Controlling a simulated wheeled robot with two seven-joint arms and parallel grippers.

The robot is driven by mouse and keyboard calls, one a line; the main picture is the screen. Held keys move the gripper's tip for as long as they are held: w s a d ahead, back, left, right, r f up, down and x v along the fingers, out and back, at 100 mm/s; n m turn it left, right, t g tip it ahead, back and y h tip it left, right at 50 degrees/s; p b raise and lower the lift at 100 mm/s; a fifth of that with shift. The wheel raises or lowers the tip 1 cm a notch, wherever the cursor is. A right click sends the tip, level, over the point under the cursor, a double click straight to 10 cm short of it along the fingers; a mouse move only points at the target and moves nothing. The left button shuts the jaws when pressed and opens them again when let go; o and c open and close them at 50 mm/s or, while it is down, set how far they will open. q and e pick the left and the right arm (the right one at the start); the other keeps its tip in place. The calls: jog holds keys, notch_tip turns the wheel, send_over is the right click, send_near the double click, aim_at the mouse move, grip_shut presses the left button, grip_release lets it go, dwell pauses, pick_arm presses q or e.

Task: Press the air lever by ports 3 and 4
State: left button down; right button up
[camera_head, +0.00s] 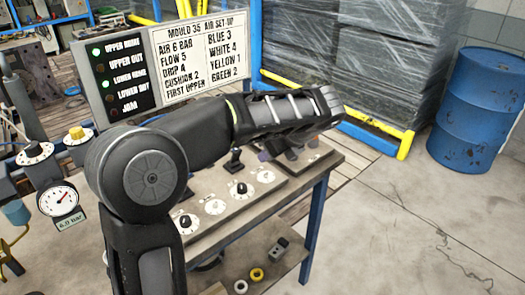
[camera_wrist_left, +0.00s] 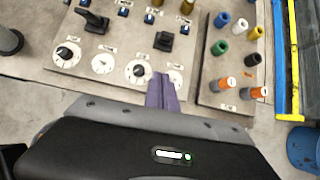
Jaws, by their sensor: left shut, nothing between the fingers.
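Two black levers stand on the bench panel. In the left wrist view one (camera_wrist_left: 92,20) is at the upper left and leans over; the other (camera_wrist_left: 164,40) is near the middle, above the dials. One lever also shows in the head view (camera_head: 236,158). The port labels are too small to read, so I cannot tell which lever is by ports 3 and 4. My left gripper (camera_wrist_left: 162,92) has purple fingers, shut and empty, over the panel beside the right-hand dials and below the middle lever. In the head view its fingertips (camera_head: 263,156) are partly hidden by my arm. My right gripper is not visible.
Several dials (camera_wrist_left: 67,53) line the panel's front. A plate at right holds coloured plugs (camera_wrist_left: 222,47). The gauge (camera_head: 60,200) reads 6.0 bar. A blue drum (camera_head: 478,105) stands on the floor.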

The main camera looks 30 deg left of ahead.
aim_at(235, 158)
pick_arm(q)
jog(key=shift+s, duration=0.2)
jog(key=shift+a+f, duration=0.1)
jog(key=x, duration=0.9)
jog(key=a, duration=0.1)
jog(key=a+p, duration=0.1)
jog(key=w+a, duration=0.1)
jog(key=shift+r, duration=0.35)
jog(key=shift+w+a+r, duration=0.1)
jog(key=shift+w+a, duration=0.05)
jog(key=shift+a, duration=0.35)
jog(key=shift+r, duration=0.1)
